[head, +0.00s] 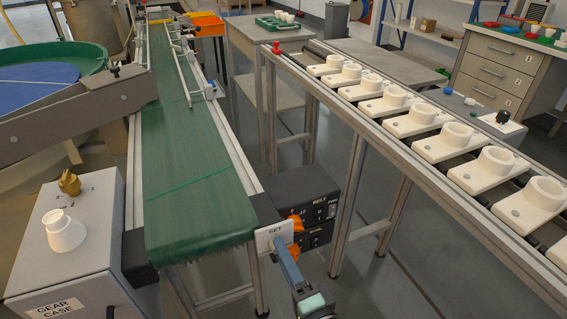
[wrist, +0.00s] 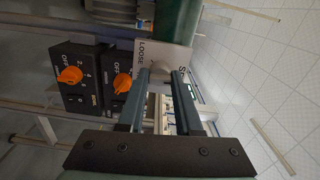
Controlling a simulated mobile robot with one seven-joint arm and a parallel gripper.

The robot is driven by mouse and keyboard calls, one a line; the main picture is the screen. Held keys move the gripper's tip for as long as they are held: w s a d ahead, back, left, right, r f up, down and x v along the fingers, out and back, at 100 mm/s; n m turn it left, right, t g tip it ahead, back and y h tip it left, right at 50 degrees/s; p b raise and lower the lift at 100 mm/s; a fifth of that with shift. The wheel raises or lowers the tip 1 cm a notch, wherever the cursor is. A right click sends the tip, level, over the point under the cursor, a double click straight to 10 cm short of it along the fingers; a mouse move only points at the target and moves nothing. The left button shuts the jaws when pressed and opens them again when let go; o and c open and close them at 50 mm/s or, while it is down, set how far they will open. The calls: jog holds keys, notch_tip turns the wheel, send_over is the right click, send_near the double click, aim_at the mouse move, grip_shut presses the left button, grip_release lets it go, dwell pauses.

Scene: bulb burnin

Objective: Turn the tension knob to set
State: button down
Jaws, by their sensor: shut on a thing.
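In the wrist view the plate (wrist: 177,55) shows "LOOSE" at left and part of "SET" at right. My gripper (head: 281,246) reaches up to the plate from below right. In the wrist view my gripper (wrist: 159,74) has its two fingers on either side of the pale tension knob (wrist: 157,73), shut on it in front of the plate. The fingers hide much of the knob, and I cannot tell its pointing direction.
Black control boxes with orange knobs (wrist: 70,75) (wrist: 122,83) stand close beside the plate. The green conveyor belt (head: 190,170) runs away from it. A rack with white sockets (head: 493,170) is at right. A grey gear case box (head: 75,245) stands at left.

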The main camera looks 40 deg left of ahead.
jog(key=shift+m, duration=0.4)
jog(key=c, duration=0.6)
grip_release()
jog(key=p+v, duration=0.2)
jog(key=v, duration=1.1)
